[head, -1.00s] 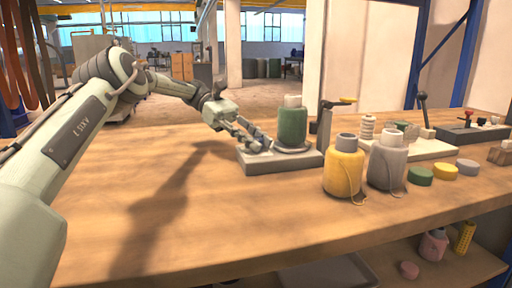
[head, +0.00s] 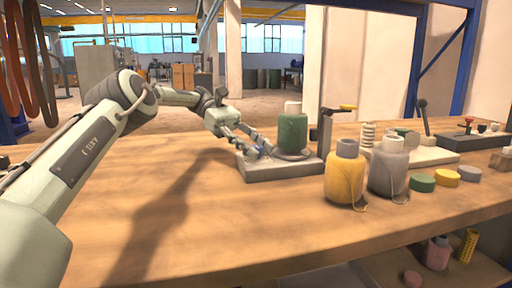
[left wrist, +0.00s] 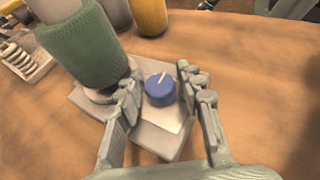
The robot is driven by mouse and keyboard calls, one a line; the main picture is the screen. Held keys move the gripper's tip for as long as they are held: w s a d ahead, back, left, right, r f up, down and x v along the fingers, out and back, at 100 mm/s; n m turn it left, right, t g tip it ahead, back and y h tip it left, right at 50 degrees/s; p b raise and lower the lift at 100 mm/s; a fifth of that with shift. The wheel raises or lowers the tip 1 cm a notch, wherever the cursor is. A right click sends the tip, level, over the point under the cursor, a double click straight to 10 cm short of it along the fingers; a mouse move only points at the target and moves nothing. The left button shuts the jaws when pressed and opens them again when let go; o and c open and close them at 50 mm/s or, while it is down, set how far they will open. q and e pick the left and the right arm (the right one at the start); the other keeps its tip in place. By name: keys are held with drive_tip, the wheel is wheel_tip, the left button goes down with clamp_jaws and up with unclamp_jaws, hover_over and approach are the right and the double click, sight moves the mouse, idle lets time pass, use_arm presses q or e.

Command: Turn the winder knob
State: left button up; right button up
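The winder has a pale grey base (head: 282,170) on the wooden bench, with a green spool (head: 292,133) upright on it. The blue winder knob (left wrist: 160,90) has a white pointer line on top, slanting up to the right in the left wrist view. The knob sits on the base beside the spool and is partly hidden by my fingers in the head view. My left gripper (head: 256,146) is open over the knob. In the left wrist view its fingers (left wrist: 165,94) stand on either side of the knob, with a gap visible on both sides. My right gripper is not in view.
The spool stands close to the left gripper's finger. Several coloured discs lie farther right. The bench left of the winder is clear.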

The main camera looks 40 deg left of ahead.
use_arm(q)
drive_tip(key=shift+o, duration=0.7)
